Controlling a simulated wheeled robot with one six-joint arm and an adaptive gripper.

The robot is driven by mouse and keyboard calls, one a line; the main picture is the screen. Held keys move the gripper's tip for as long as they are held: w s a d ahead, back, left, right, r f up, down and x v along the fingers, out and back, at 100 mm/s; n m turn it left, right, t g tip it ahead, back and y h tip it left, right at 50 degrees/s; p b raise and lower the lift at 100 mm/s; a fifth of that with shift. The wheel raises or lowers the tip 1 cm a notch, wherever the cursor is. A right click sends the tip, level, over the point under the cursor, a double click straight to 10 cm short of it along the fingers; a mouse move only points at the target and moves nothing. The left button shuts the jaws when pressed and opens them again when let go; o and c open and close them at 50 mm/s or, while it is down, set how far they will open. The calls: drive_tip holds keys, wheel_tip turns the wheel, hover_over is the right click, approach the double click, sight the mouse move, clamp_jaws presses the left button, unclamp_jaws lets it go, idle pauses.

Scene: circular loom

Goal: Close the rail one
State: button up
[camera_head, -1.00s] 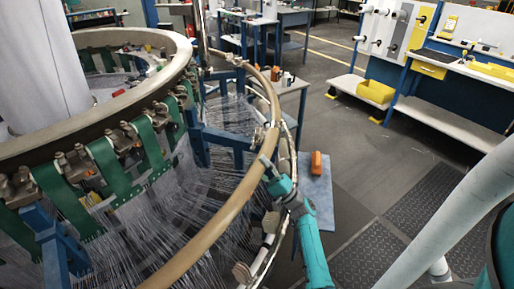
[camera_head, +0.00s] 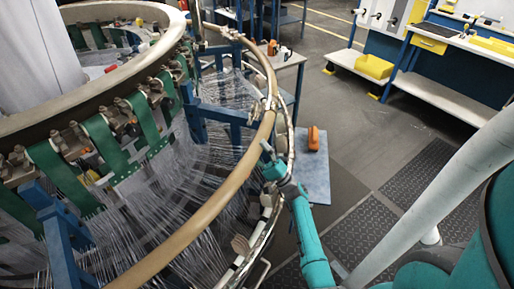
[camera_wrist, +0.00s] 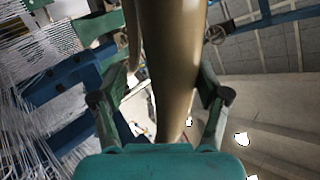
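The rail (camera_head: 205,214) is a tan, curved tube running around the outside of the loom. In the wrist view the rail (camera_wrist: 176,60) rises from the middle to the top edge, between my two fingers. My gripper (camera_head: 268,157) is teal and reaches the rail's outer side at the middle of the head view. In the wrist view my gripper (camera_wrist: 165,98) is open, one finger on each side of the rail. A gap shows at the left finger; the right finger looks close to the rail, contact unclear.
Blue loom brackets (camera_head: 208,112) and fine white threads (camera_head: 150,235) lie inside the rail. A blue-grey board (camera_head: 316,182) bears an orange object (camera_head: 313,138) beyond my arm. A small table (camera_head: 288,58) stands behind.

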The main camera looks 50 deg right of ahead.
drive_tip(key=shift+r, duration=0.15)
drive_tip(key=shift+s+d, duration=0.1)
drive_tip(key=shift+s, duration=0.1)
drive_tip(key=v, duration=1.1)
drive_tip(key=shift+s+f, duration=0.2)
drive_tip(key=shift+f, duration=0.15)
